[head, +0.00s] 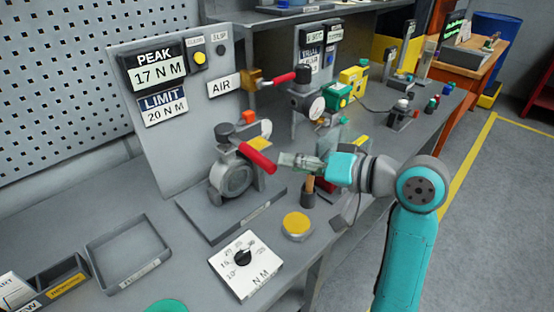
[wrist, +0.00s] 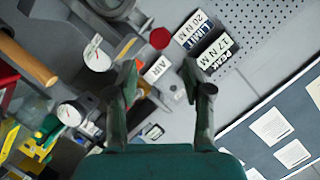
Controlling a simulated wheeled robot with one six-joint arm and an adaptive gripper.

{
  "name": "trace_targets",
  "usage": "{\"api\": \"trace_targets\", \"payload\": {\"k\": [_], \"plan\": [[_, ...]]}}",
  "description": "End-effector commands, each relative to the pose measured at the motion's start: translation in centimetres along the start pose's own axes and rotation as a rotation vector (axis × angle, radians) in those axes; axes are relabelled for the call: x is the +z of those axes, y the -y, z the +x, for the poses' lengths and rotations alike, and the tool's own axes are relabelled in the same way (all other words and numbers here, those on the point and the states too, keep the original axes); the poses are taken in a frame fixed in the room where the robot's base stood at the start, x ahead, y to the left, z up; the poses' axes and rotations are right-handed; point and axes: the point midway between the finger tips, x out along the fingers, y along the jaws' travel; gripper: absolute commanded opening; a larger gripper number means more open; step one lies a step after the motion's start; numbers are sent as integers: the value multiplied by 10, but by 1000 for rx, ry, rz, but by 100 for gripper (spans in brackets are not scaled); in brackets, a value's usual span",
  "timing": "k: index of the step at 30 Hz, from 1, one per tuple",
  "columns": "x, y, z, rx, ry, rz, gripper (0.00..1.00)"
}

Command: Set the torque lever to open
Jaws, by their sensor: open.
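The torque lever (head: 257,158) has a red grip and slants down to the right from the top of a grey round valve body (head: 232,178) on a flat base. My gripper (head: 288,160) is just right of the lever's red end, with its fingers pointing left towards it. In the wrist view my gripper (wrist: 160,78) has its two fingers spread with nothing held between them. A red round end (wrist: 160,38), seemingly the lever's, shows beyond the fingertips. Whether a finger touches the lever cannot be told.
A panel behind reads PEAK 17 N M (head: 158,72) and LIMIT 20 N M (head: 163,107). A torque dial (head: 243,262) and a yellow button (head: 297,224) stand in front. A second red-handled valve (head: 300,100) is behind. An empty tray (head: 128,250) lies at left.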

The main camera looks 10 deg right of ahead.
Motion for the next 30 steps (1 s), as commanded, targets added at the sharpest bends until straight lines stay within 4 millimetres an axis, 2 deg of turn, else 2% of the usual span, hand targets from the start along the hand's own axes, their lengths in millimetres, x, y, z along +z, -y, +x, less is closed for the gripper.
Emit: {"api": "trace_targets", "payload": {"k": [3, 7, 22, 26, 30], "plan": [[0, 0, -14, 1, -2, 0, 50], [0, 0, -20, 1, 0, 1, 50], [1, -1, -21, 1, -1, 3, 50], [11, -11, -16, 6, -23, 26, 50], [34, -34, -6, 29, -84, 75, 50]]}}
